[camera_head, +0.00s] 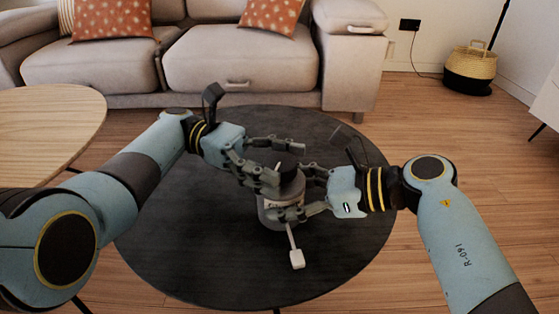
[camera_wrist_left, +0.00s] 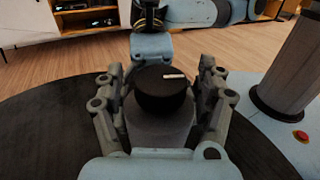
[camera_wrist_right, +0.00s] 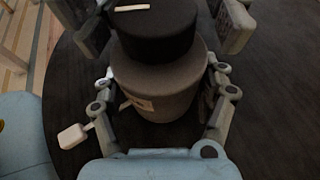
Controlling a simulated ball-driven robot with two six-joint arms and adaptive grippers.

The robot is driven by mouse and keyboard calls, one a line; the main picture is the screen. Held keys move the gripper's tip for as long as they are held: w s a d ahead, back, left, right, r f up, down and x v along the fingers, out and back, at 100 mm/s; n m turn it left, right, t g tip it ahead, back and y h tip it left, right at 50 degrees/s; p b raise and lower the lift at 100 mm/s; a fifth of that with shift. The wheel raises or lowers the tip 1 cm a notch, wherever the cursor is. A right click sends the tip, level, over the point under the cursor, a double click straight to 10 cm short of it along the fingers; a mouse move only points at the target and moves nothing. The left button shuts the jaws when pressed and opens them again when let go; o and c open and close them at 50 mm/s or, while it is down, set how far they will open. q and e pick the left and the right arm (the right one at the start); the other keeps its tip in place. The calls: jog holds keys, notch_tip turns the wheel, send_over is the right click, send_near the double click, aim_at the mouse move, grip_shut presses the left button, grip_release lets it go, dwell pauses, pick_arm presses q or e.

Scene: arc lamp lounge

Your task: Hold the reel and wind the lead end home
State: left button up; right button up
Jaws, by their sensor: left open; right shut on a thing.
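The reel (camera_head: 270,215) stands upright on the dark round table, a grey drum with a black knob (camera_head: 287,169) on top. A pale mark shows on the knob in the left wrist view (camera_wrist_left: 175,76). The lead comes out of the drum's side and ends in a white tab (camera_head: 297,258) toward the table's front; the tab also shows in the right wrist view (camera_wrist_right: 72,136). My right gripper (camera_head: 291,192) is shut on the drum, a finger on each side. My left gripper (camera_head: 285,164) is open, its fingers either side of the knob with gaps.
The dark round table (camera_head: 190,265) is otherwise clear. A wooden table (camera_head: 45,120) stands at the left, and a beige sofa (camera_head: 240,70) stands behind. A basket (camera_head: 470,68) sits on the floor at the back right.

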aim_at(279, 161)
pick_arm(q)
jog(key=shift+r, duration=0.1)
notch_tip(279, 161, up, 10)
jog(key=shift+f, duration=0.1)
dwell(0.3)
